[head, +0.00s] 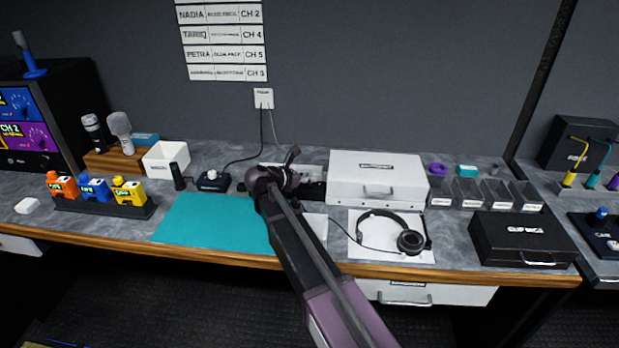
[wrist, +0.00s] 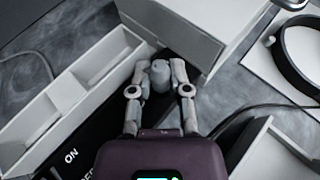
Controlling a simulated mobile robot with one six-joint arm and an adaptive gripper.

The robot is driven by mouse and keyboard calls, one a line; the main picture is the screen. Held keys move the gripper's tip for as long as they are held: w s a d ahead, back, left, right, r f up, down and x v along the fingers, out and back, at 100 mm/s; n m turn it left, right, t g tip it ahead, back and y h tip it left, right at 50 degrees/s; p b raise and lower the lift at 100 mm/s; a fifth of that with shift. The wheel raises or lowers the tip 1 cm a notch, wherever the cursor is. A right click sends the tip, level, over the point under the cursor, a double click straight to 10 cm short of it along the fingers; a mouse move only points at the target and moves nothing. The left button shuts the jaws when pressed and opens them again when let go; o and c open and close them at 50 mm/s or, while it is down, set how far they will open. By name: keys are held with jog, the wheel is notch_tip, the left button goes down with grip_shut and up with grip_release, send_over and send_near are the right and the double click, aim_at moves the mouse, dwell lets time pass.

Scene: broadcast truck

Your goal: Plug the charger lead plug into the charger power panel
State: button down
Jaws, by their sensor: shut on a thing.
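My gripper (head: 287,170) reaches over the back of the bench, left of the white case. In the wrist view my gripper (wrist: 160,84) is shut on a small grey rounded piece (wrist: 160,74), one finger on each side. I cannot tell from its look whether it is the charger lead plug.
A white case (head: 375,178) stands right of my gripper, with headphones (head: 408,240) in front. An open white compartment (wrist: 90,80) lies close to my left finger. A teal mat (head: 212,224) gives clear room at left. A black case (head: 520,240) sits right.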

aim_at(309, 173)
jog(key=shift+f+b, duration=1.2)
dwell(0.4)
jog(key=c, duration=0.5)
grip_release()
jog(key=shift+r, duration=0.15)
notch_tip(309, 173, up, 8)
jog(key=p, duration=0.8)
jog(key=shift+r+p, duration=0.15)
jog(key=shift+p, duration=0.15)
jog(key=s+a+f+n+t+y+b, duration=0.1)
jog(key=s+a, duration=0.5)
jog(key=s, duration=0.1)
jog(key=s+a+f+n+t+y+b, duration=0.1)
jog(key=s+a+f+n+y+b, duration=0.1)
jog(key=s+a, duration=0.5)
jog(key=s+a+f+n+t+y+b, duration=0.1)
jog(key=s+a+f+n+b, duration=0.1)
jog(key=s+a, duration=0.5)
jog(key=shift+y, duration=0.4)
jog(key=shift+s+a+f+y, duration=0.1)
jog(key=shift+s+a+y, duration=0.25)
jog(key=shift+s, duration=0.4)
